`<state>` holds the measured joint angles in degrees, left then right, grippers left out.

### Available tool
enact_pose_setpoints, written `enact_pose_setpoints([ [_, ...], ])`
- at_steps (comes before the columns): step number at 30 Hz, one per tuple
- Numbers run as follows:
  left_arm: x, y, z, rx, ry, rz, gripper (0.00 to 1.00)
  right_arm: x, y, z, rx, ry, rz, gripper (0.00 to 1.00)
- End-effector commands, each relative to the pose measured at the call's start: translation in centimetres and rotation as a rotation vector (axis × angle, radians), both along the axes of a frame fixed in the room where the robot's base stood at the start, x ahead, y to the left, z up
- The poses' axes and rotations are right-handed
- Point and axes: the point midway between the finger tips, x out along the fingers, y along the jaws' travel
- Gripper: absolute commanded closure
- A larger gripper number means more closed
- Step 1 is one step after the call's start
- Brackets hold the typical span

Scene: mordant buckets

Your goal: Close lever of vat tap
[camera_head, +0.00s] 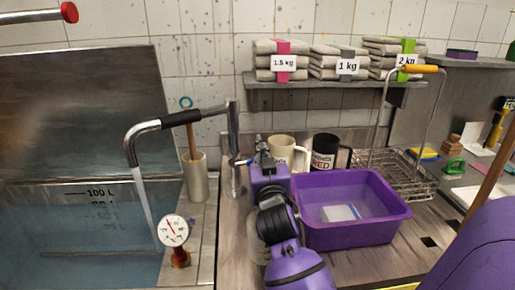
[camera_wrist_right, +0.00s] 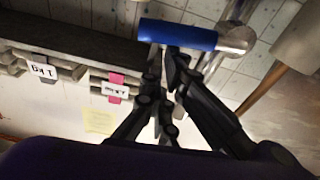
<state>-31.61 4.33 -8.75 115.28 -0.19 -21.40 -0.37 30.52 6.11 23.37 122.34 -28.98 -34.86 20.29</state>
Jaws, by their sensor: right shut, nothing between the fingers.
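The vat tap (camera_head: 234,150) is a metal post with a bent spout and a black sleeve. A stream of water (camera_head: 146,205) falls from the spout's end into the vat (camera_head: 85,230). In the wrist view the lever has a blue grip (camera_wrist_right: 178,34) joined to a metal knob (camera_wrist_right: 236,40). My right gripper (camera_head: 263,151) is shut and empty, just right of the tap post. In the wrist view its fingertips (camera_wrist_right: 175,60) are just below the blue grip; I cannot tell whether they touch. My left gripper is out of view.
A purple tub (camera_head: 350,235) stands right of my right arm. A wire basket (camera_head: 410,180) is farther right.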

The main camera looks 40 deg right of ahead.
Motion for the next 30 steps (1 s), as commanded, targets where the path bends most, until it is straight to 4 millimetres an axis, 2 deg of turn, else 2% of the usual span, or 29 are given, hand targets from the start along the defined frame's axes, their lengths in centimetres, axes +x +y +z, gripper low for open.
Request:
enact_pose_setpoints([
  [9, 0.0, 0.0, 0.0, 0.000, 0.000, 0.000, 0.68, -0.2, -0.4, -0.8, 0.079, -0.046, 0.001, 1.00],
  [24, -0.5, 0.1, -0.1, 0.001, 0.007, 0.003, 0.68, -0.2, -0.4, -0.8, 0.087, -0.052, 0.000, 1.00],
  [27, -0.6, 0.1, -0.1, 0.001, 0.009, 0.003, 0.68, -0.2, -0.4, -0.4, 0.086, -0.054, 0.000, 1.00],
  [30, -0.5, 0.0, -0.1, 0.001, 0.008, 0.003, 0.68, -0.2, -0.4, 0.8, 0.083, -0.056, 0.000, 1.00],
])
